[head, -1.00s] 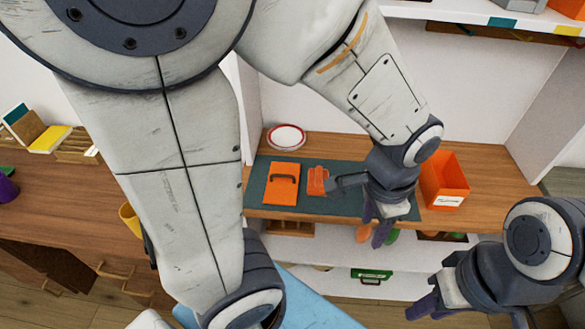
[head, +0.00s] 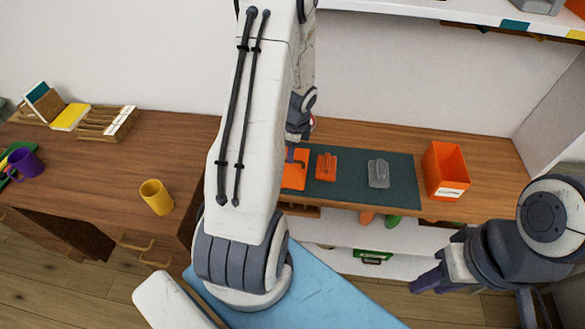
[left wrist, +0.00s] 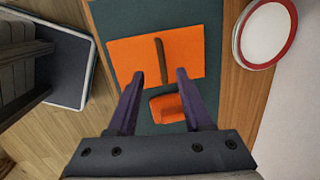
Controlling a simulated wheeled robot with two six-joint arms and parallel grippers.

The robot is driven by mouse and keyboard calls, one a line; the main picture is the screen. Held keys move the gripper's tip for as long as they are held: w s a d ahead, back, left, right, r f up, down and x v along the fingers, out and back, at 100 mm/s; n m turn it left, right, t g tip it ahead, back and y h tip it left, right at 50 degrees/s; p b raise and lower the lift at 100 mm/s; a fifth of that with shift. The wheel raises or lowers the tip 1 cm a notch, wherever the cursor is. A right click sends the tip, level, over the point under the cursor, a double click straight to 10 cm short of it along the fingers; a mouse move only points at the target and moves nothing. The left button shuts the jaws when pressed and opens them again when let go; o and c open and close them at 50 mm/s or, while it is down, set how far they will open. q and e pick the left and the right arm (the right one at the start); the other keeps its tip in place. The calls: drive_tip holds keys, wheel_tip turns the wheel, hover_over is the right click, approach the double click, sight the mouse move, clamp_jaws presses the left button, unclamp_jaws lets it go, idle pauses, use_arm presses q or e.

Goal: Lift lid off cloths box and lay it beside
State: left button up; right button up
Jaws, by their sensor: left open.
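An orange box with a flat orange lid (head: 292,178) and a dark bar handle lies on the dark green mat (head: 400,195); my left arm partly hides it in the head view. In the left wrist view the lid (left wrist: 132,60) shows whole, its handle running between the fingertips of my left gripper (left wrist: 160,76). That gripper is open and empty, over the lid's near edge; I cannot tell its height. A smaller orange block (head: 326,167) lies beside the box and also shows between the fingers (left wrist: 167,107). My right gripper (head: 428,282) hangs low at the right, away from the mat.
A grey block (head: 378,174) stands on the mat's right part. An open orange bin (head: 447,178) with a white label stands right of the mat. A red-rimmed white plate (left wrist: 267,32) lies beside the mat. A yellow cup (head: 157,197) stands on the left counter.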

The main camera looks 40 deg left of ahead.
use_arm(q)
drive_tip(key=f, duration=0.1)
drive_tip(key=f+b, duration=0.1)
drive_tip(key=f, duration=0.3)
drive_tip(key=shift+w+a+f, duration=0.2)
drive_tip(key=shift+w+a, duration=0.1)
drive_tip(key=shift+w, duration=0.1)
clamp_jaws()
